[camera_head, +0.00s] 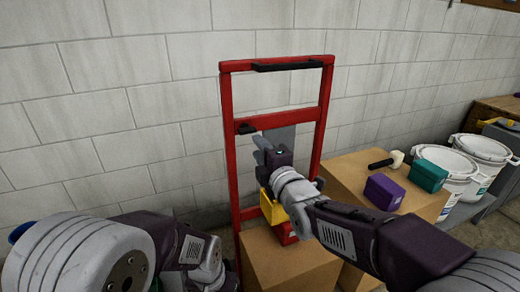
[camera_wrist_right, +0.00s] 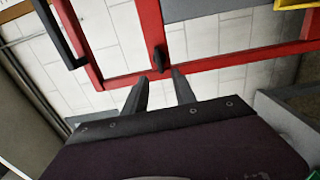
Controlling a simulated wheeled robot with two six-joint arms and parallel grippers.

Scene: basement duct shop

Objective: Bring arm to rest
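My right gripper (camera_head: 262,150) is raised in front of the red hand truck frame (camera_head: 226,150). In the right wrist view, its two fingers (camera_wrist_right: 160,76) stand apart with nothing held between them. A small black part (camera_wrist_right: 158,58) on the red frame shows just beyond the fingertips; I cannot tell whether they touch it. My left arm (camera_head: 100,250) is folded low at the left of the head view, and its gripper is not seen.
A cardboard box (camera_head: 275,262) sits at the frame's foot, with a yellow item (camera_head: 270,208) above it. Another box (camera_head: 350,170) carries a purple block (camera_head: 383,192), a teal block (camera_head: 428,176) and a mallet (camera_head: 387,160). White buckets (camera_head: 455,165) stand right. A block wall (camera_head: 130,110) is behind.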

